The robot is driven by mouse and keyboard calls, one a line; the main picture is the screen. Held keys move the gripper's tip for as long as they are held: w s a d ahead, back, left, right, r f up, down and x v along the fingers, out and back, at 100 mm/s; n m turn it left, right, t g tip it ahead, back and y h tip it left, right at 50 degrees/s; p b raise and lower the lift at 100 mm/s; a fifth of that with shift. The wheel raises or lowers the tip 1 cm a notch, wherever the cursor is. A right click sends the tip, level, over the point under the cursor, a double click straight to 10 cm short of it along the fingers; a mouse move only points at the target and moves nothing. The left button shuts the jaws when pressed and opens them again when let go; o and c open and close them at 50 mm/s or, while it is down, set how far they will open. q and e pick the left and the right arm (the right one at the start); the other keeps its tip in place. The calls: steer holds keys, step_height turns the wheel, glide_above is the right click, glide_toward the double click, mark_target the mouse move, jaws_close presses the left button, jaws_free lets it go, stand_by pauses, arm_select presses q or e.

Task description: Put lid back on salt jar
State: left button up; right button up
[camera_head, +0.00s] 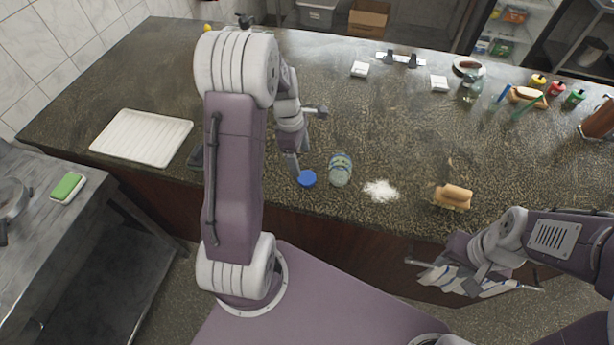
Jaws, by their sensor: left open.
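The blue lid (306,178) lies on the dark counter near its front edge. The salt jar (340,169), clear with a label, is just right of the lid, apart from it. I cannot tell surely whether it stands or lies. A patch of spilled white salt (380,190) is to its right. My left gripper (308,139) is open and empty, above and behind the lid; its lower finger reaches down close to the lid, and contact is unclear. My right gripper (476,275) has its fingers spread apart in front of the counter, by a striped cloth (490,287).
A bread-like item (453,197) lies right of the salt. A white tray (142,138) is at the left. Small white containers (360,69), bottles (555,88) and a plate (469,66) stand farther back. The middle of the counter is clear.

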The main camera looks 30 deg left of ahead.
mark_target(306, 177)
arm_select(q)
steer(key=shift+d+f, duration=0.15)
steer(key=shift+f, duration=0.7)
steer(key=shift+d+f, duration=0.1)
steer(key=shift+f, duration=0.75)
steer(key=shift+f, duration=0.1)
steer(key=f, duration=0.2)
steer(key=d+f+p, duration=0.1)
steer(key=f, duration=0.2)
steer(key=shift+w, duration=0.15)
steer(key=c, duration=1.4)
step_height(306, 177, up, 10)
steer(key=shift+r, duration=0.1)
